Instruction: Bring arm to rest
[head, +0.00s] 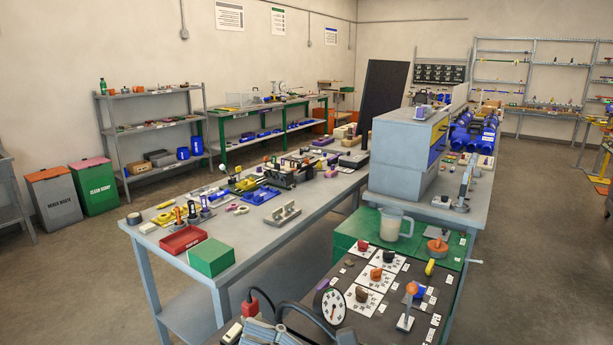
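Neither of my grippers shows in the head view, and no arm of mine can be made out with certainty. At the bottom edge, a grey device (272,334) with black hoses is cut off by the frame. A round white dial gauge (333,306) stands beside it. The dark panel top (362,330) to its right carries several knobs on white marked cards and an upright orange-tipped lever (408,308).
A grey workbench (245,228) holds a red tray (183,241), a green box (210,258) and small parts. A clear jug (391,224) stands on the green surface. A grey cabinet (402,160) rises behind. Open floor (75,285) lies at left.

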